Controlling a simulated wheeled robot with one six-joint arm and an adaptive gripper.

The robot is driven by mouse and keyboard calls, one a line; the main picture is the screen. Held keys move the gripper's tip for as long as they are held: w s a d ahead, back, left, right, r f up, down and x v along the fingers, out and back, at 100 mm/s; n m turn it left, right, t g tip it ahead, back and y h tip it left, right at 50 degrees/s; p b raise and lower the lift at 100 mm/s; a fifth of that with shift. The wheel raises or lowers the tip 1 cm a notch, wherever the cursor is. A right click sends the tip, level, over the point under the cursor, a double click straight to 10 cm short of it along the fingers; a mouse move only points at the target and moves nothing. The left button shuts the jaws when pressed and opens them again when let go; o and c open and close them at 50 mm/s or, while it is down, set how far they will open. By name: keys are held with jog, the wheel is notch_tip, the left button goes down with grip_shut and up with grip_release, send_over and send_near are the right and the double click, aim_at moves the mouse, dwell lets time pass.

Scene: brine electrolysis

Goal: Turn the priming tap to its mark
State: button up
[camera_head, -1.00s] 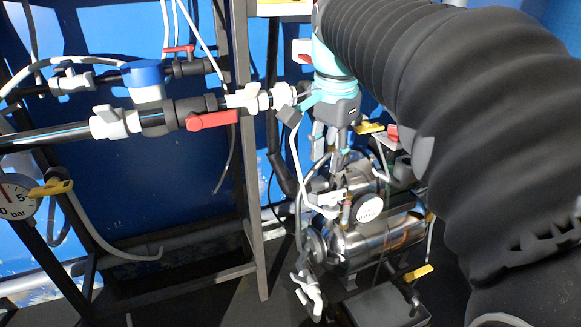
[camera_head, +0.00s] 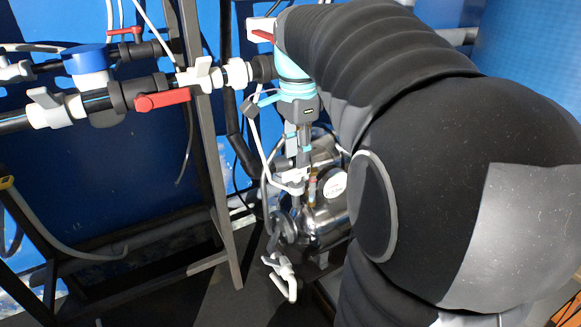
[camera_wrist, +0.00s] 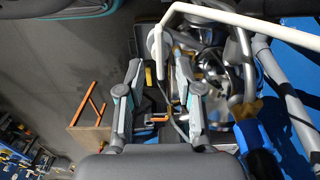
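My gripper (camera_head: 297,150) points down beside the upper part of a shiny steel pump (camera_head: 325,222). In the wrist view the two fingers of my gripper (camera_wrist: 160,68) stand apart with nothing held between them. Small pipe fittings (camera_head: 292,182) sit just below the fingertips. A white fitting with a bent handle (camera_head: 281,268) hangs at the pump's lower left. A pale bent tube (camera_wrist: 160,52) passes in front of the fingertips in the wrist view. I cannot tell which fitting is the priming tap, and no mark on it is readable.
A pipe with a red-handled valve (camera_head: 162,99) and a blue-topped fitting (camera_head: 86,60) runs across the left. A dark metal frame post (camera_head: 215,190) stands left of the pump. My arm hides the pump's right side. A blue wall (camera_head: 150,170) is behind.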

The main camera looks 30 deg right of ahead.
aim_at(296, 173)
jog(key=shift+f+b, duration=0.3)
jog(key=shift+f, duration=1.55)
jog(key=shift+c, duration=0.2)
grip_shut()
